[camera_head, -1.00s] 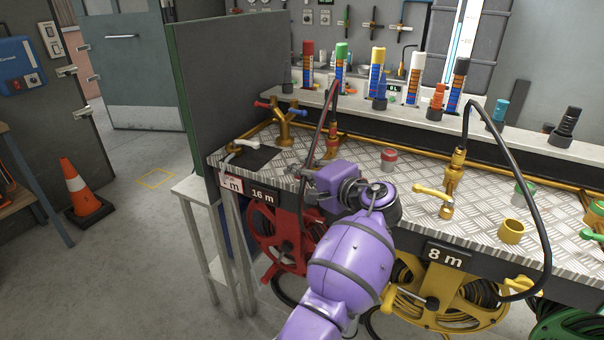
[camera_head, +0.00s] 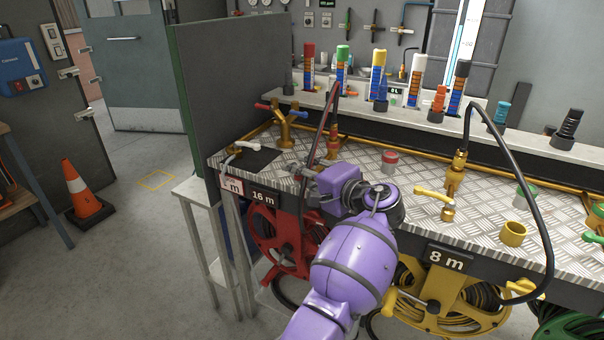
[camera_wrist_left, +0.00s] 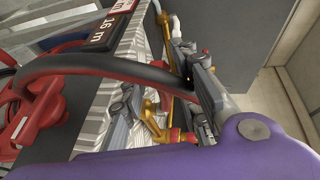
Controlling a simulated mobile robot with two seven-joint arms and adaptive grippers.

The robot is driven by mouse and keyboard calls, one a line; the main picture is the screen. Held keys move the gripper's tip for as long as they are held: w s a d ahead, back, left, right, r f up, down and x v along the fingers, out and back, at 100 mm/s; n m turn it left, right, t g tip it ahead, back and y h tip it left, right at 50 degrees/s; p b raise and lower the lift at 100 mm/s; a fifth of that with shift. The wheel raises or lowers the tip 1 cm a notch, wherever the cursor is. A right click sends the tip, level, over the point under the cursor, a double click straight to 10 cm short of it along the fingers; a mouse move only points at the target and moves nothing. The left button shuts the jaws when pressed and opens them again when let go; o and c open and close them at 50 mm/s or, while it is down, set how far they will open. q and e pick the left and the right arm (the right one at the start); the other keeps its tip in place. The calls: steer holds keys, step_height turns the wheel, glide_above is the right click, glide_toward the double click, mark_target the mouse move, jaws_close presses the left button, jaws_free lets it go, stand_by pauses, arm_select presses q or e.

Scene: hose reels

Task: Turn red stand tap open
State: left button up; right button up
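The red stand (camera_head: 333,143), a brass upright with red bands and a dark hose (camera_head: 322,125), stands at the bench's left part. Its tap handle is largely hidden behind my left gripper (camera_head: 304,182) in the head view. The gripper is at the bench's front edge, just in front of the stand, above the red reel (camera_head: 280,240). In the left wrist view its grey fingers (camera_wrist_left: 160,95) stand apart. The hose (camera_wrist_left: 125,68) crosses close by them, and a brass and red fitting (camera_wrist_left: 178,130) shows near the fingers. Contact with the tap cannot be told. My right gripper is out of view.
A red-topped can (camera_head: 390,160) stands beside the red stand.

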arm_select(q)
steer(key=v, duration=1.2)
